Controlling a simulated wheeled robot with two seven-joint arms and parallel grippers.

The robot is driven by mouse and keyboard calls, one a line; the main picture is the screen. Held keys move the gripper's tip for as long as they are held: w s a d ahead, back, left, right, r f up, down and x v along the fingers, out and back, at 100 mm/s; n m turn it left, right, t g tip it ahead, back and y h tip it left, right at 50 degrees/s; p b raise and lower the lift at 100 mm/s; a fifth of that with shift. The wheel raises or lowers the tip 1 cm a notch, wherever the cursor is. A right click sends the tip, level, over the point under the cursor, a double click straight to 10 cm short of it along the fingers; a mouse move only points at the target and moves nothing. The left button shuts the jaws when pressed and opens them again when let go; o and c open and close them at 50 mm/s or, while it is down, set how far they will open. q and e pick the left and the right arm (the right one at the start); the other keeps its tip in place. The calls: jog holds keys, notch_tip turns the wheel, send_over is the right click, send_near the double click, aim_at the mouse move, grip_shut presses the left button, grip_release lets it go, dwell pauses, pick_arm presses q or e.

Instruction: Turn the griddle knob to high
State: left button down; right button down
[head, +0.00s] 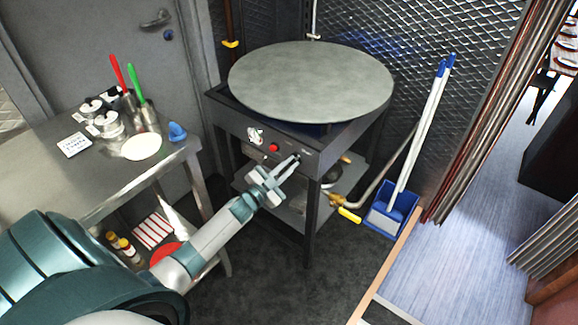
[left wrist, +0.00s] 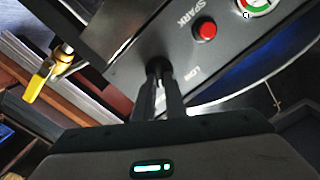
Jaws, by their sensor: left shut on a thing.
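The griddle (head: 310,80) is a large round grey plate on a dark metal stand. Its front panel (head: 235,122) carries a dial, a red button and the dark griddle knob (head: 296,158) at the right. My left gripper (head: 288,167) reaches up to the knob from the front left. In the left wrist view, the fingers of my left gripper (left wrist: 158,92) are shut on the dark knob (left wrist: 158,66), which they partly hide. Small lettering, seemingly LOW, stands beside it; the knob's pointer cannot be made out. My right gripper is not in view.
The red button (head: 274,147), marked SPARK in the wrist view, is left of the knob. A steel table (head: 60,180) with utensils and jars stands at the left. A yellow-handled gas valve (head: 349,215) and a blue bucket (head: 392,212) are at the right.

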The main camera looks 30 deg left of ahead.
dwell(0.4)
pick_arm(q)
jog(key=c, duration=1.8)
grip_release()
jog(key=shift+s, duration=0.15)
